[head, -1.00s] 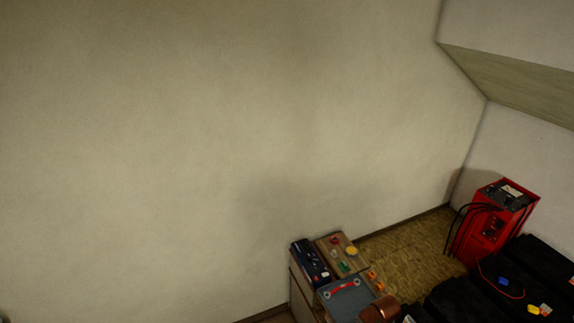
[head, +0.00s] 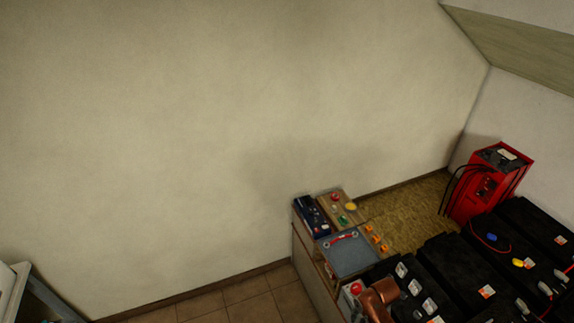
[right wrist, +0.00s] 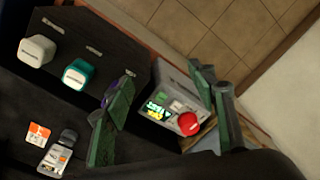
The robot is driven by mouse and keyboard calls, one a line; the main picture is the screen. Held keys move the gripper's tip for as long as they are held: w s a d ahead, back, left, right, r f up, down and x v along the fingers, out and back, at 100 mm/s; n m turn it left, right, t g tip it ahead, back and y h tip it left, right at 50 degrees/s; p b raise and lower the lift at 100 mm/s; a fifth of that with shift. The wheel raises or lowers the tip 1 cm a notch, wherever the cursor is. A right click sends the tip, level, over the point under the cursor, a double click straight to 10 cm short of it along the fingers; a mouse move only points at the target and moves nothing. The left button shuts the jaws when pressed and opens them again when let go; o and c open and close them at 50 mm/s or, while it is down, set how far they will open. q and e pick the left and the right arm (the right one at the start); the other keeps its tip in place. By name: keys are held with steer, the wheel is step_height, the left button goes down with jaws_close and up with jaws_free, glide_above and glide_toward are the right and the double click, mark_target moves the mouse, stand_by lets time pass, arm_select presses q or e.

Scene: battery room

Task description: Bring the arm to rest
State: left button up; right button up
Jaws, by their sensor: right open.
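My right gripper (right wrist: 160,78) shows in the right wrist view with its two green-padded fingers spread apart. It is open and nothing is held between the pads. A grey box with a red button (right wrist: 178,108) shows in the gap between the fingers, lying beyond them. My left gripper is in neither view.
Black batteries (head: 458,262) fill the lower right. A red charger (head: 487,185) stands behind them. Tiled floor (head: 245,291) lies clear left of the bench.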

steer(key=s+d+r+n+t, duration=0.15)
steer(key=s+r, duration=0.25)
steer(key=s, duration=0.4)
steer(key=s+d+r+n+t+h, duration=0.1)
steer(key=s+d+r, duration=0.1)
steer(key=s+r, duration=0.35)
steer(key=s+d+r+n+t, duration=0.1)
steer(key=s+d+r, duration=0.1)
steer(key=s, duration=0.7)
step_height(320, 180, down, 33)
steer(key=s+a+g+b, duration=0.1)
steer(key=s+g+b, duration=0.1)
steer(key=b, duration=0.3)
arm_select(q)
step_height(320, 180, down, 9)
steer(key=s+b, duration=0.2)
steer(key=b, duration=0.2)
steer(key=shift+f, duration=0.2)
arm_select(e)
steer(key=s+f+n+g, duration=0.1)
steer(key=s+f, duration=1.8)
steer(key=f, duration=0.4)
steer(key=shift+s+a+f, duration=0.15)
steer(key=shift+s+f, duration=0.2)
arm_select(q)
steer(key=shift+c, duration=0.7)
arm_select(e)
steer(key=shift+c, duration=0.7)
